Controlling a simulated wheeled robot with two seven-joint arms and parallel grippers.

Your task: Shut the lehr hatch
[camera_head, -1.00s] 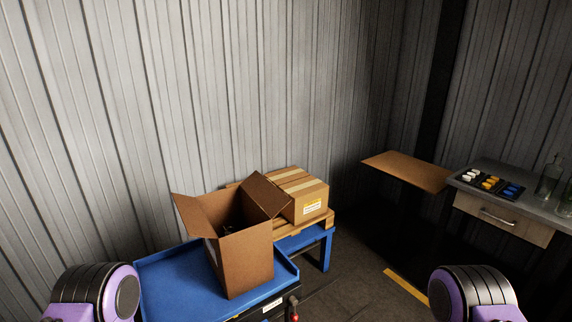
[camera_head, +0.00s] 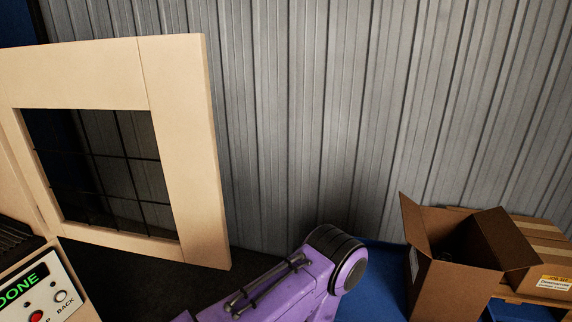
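The lehr hatch (camera_head: 188,150) is a cream-framed door with a dark wire-grid window, at the left of the head view. It stands swung open, out from the cream housing at the far left edge. A purple arm link of mine crosses the bottom middle, to the right of and below the hatch, with no visible contact. Neither of my grippers shows in the view.
A control panel (camera_head: 48,290) at lower left has a green "DONE" display, a red button and a "BACK" button. An open cardboard box (camera_head: 455,285) stands on a blue table (camera_head: 385,268) at right, beside a closed labelled box (camera_head: 548,262). Corrugated metal wall stands behind.

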